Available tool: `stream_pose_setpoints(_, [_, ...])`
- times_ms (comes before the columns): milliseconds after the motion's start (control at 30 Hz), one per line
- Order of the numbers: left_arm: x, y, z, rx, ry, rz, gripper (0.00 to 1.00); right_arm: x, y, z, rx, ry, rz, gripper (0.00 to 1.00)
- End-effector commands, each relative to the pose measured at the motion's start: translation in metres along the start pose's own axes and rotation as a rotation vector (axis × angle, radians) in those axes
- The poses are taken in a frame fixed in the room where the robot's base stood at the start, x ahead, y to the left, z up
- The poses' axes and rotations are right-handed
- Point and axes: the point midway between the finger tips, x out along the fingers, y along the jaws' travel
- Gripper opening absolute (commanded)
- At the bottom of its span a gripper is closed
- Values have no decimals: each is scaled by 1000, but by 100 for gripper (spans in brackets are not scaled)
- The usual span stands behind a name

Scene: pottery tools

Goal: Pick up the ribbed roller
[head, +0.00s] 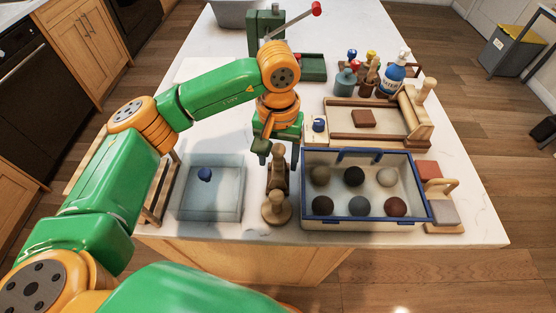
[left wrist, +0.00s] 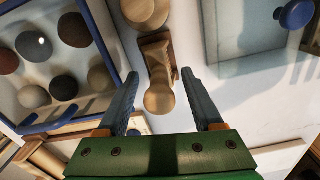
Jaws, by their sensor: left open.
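A wooden roller-like tool with rounded knob ends (head: 276,208) lies between the clear tray and the blue-rimmed box; I take it for the ribbed roller, though its ribs cannot be made out. It also shows in the left wrist view (left wrist: 159,98), on a darker wooden base. My left gripper (head: 279,157) is open above its far part, pointing down, and partly hides it. In the left wrist view the two fingers (left wrist: 160,76) are spread on either side of the near knob, with nothing held between them. My right gripper is out of view.
Close on the right is the blue-rimmed box (head: 365,222) with several clay balls. On the left is a clear tray (head: 212,212) with a blue knob. Behind the box stand a wooden board with another roller (head: 415,108), and bottles (head: 392,76). The counter's front edge is near.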

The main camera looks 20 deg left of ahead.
Motion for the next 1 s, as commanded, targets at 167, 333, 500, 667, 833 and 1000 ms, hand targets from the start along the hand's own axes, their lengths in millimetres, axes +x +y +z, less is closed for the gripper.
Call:
stream_pose_setpoints(167, [0, 0, 0, 0, 0, 0, 33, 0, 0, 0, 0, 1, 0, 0])
stream_pose_setpoints(333, [0, 0, 0, 0, -1, 0, 0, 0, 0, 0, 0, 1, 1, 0])
stream_pose_setpoints(500, [0, 0, 0, 0, 0, 0, 0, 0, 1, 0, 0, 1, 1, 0])
stream_pose_setpoints(667, [-3, 0, 0, -1, 0, 0, 0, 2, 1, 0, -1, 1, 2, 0])
stream_pose_setpoints(833, [-32, 1, -1, -2, 6, 2, 0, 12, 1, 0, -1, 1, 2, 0])
stream_pose_setpoints(1000, [-80, 0, -1, -2, 6, 1, 0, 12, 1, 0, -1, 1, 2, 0])
